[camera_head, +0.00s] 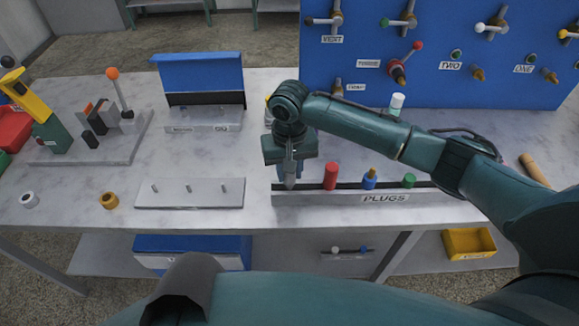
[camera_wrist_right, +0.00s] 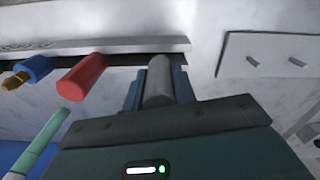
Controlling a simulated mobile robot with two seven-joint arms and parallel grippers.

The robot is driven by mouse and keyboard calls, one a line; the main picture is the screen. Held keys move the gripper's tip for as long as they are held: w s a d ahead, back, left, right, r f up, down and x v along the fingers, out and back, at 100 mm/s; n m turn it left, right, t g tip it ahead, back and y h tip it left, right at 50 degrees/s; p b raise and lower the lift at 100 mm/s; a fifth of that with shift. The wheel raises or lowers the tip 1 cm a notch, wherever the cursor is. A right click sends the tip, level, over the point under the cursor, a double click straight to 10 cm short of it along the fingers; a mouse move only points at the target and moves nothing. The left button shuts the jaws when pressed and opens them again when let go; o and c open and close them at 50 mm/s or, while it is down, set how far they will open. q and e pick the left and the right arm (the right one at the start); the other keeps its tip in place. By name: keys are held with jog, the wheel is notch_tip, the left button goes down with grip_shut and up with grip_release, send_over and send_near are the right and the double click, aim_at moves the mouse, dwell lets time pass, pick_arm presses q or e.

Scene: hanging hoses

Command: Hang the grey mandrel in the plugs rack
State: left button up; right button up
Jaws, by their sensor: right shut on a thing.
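My right gripper (camera_head: 289,168) points down at the left end of the plugs rack (camera_head: 310,203). It is shut on the grey mandrel (camera_head: 289,183). In the right wrist view the mandrel (camera_wrist_right: 158,80) sits between the two blue-grey fingers, with its far end close to the rack's dark slot (camera_wrist_right: 125,50). I cannot tell whether it touches the slot. A red plug (camera_head: 331,176), a blue plug with a brass tip (camera_head: 369,179) and a green plug (camera_head: 409,181) stand in the rack to the right. My left gripper is out of view.
A plate with several short pegs (camera_head: 190,193) lies just left of the rack. A blue panel (camera_head: 430,50) stands behind. A white-capped green cylinder (camera_head: 396,104) stands behind my right forearm.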

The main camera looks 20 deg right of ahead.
jog(key=shift+f, duration=1)
jog(key=o, duration=1.1)
notch_tip(320, 180, up, 13)
jog(key=shift+r+b, duration=0.1)
jog(key=shift+b, duration=0.35)
